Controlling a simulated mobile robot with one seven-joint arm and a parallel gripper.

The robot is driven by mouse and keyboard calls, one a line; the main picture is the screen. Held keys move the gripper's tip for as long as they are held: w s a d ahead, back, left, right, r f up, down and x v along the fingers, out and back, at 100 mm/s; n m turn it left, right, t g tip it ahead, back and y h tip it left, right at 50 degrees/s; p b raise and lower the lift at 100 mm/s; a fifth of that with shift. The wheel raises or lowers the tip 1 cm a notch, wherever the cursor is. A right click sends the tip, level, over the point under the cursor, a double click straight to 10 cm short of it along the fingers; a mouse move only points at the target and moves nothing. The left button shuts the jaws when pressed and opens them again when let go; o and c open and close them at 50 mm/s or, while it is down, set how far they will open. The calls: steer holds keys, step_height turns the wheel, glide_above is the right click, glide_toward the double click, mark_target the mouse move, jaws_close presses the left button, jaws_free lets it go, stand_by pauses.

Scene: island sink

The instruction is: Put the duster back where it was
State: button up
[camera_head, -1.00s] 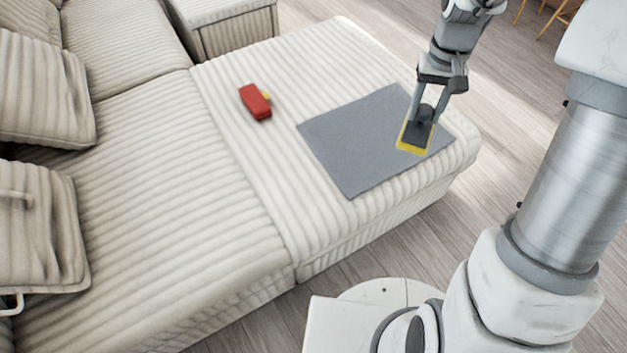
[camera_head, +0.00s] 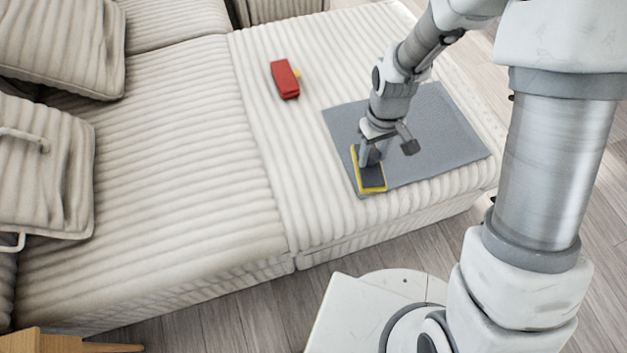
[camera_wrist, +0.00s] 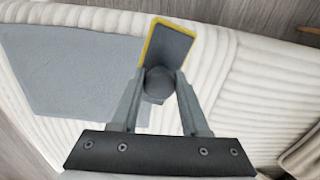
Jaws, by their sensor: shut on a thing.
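The duster (camera_head: 371,178) is a flat grey pad with a yellow edge and a dark round knob. My gripper (camera_head: 372,158) is shut on its knob, near the front left corner of a grey mat on the sofa. In the wrist view the gripper's two fingers (camera_wrist: 159,88) pinch the knob, and the pad of the duster (camera_wrist: 168,48) extends beyond them. I cannot tell whether the duster touches the mat or hangs just above it.
The grey mat (camera_head: 440,125) lies on the ribbed cream sofa (camera_head: 180,150). Cushions (camera_head: 45,165) are at the left. The sofa between red object and front edge is clear.

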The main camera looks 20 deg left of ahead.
steer(key=s+a+f+n, duration=0.2)
steer(key=s+a+f, duration=0.1)
steer(key=s+f, duration=0.1)
steer(key=shift+w+a+f+b, duration=0.7)
steer(key=shift+a+f+b, duration=0.3)
steer(key=shift+a+f, duration=0.85)
steer(key=shift+w+a+f+b, duration=0.75)
steer(key=shift+a+f+b, duration=0.2)
steer(key=shift+a+f, duration=0.8)
steer(key=shift+w+a+f+b, duration=0.7)
steer(key=shift+a+f+b, duration=0.3)
steer(key=shift+a+f, duration=0.85)
steer(key=shift+f, duration=0.15)
steer(key=o, duration=1.2)
step_height(320, 180, up, 12)
steer(key=p, duration=0.4)
steer(key=shift+r, duration=0.25)
